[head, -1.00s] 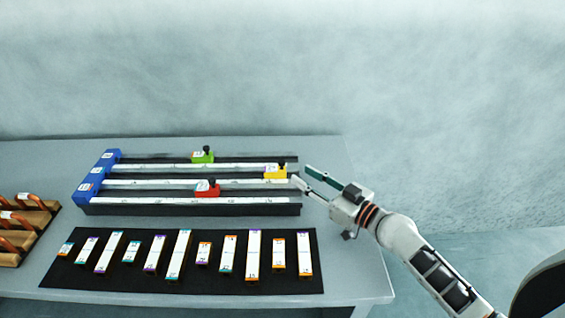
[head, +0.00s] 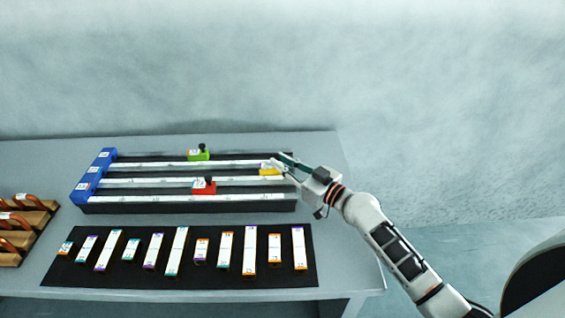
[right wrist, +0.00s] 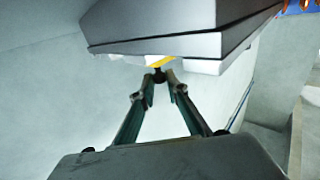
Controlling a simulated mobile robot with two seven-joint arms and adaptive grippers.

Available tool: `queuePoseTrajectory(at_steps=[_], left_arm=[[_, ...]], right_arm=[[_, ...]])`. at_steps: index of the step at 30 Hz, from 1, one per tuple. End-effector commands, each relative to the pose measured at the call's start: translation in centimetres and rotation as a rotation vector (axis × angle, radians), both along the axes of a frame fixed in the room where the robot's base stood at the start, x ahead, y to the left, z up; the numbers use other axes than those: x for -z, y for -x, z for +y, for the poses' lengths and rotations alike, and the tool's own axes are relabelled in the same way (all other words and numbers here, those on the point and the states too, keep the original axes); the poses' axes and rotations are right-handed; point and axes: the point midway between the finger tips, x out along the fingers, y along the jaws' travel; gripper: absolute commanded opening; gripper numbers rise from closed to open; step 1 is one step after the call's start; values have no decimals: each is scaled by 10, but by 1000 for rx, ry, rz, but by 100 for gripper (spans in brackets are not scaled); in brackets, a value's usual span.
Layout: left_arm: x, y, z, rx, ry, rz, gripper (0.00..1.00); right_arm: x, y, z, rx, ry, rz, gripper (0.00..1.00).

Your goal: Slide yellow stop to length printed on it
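The yellow stop (head: 268,170) sits near the right end of a rail of the measuring fixture. Its black knob is mostly hidden by my fingers in the head view. My right gripper (head: 277,160) is at this knob, reaching in from the right. In the right wrist view, the fingertips of my right gripper (right wrist: 160,77) are close together on either side of the dark knob, with a bit of the yellow stop (right wrist: 163,62) showing beyond. They look shut on it. The number printed on the stop is too small to read. My left gripper is not in view.
A green stop (head: 198,155) and a red stop (head: 204,187) sit on neighbouring rails. Blue end blocks (head: 88,183) close the left end. Several labelled strips lie on a black mat (head: 65,274) in front. A wooden rack (head: 36,219) stands at left.

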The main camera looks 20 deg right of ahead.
Motion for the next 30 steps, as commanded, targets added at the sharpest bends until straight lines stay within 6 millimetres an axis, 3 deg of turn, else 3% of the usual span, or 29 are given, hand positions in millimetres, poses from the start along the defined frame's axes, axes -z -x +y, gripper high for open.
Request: queuePoseTrajectory(at_steps=[8,19,30], left_arm=[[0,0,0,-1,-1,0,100],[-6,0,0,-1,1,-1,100],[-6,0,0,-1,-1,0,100]], right_arm=[[0,-2,8,-1,-3,1,0],[-3,-22,79,-6,-3,-3,0],[-2,-23,86,-6,-2,-3,0]])
